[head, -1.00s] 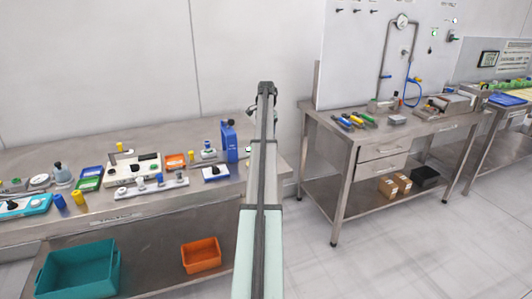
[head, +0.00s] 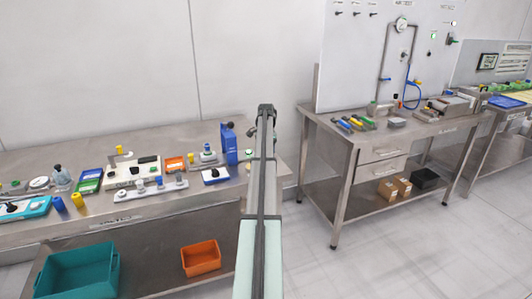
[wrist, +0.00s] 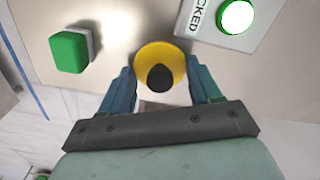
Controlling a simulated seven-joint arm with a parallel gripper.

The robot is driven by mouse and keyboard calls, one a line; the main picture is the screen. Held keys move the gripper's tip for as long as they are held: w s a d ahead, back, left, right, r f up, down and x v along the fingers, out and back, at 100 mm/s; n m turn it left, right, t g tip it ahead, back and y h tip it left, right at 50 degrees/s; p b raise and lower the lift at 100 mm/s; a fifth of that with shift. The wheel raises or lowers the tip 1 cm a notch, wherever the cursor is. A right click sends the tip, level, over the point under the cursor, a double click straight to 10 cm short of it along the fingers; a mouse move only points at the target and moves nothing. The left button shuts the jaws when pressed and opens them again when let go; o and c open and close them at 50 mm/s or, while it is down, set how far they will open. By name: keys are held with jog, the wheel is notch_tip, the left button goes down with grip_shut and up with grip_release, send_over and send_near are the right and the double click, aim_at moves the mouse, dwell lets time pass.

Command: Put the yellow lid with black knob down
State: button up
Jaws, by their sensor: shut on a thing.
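The yellow lid (wrist: 176,55) with its black knob (wrist: 161,78) is at the middle of the wrist view, seen from above. My gripper (wrist: 163,87) is shut on it, with one blue finger on each side. The surface under the lid is pale, and I cannot tell whether the lid touches it. In the head view my arm reaches away, and its own links hide the gripper and the lid.
In the wrist view a green block-like piece (wrist: 69,52) stands left of the lid, and a panel with a lit green disc (wrist: 237,16) is at upper right. The head view shows a left bench (head: 200,205) crowded with small parts and a right bench (head: 345,138) with tools.

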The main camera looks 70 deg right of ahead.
jog(key=shift+f, duration=0.1)
jog(key=o, duration=1)
jog(key=shift+o, duration=0.2)
notch_tip(320, 180, up, 12)
dwell(0.4)
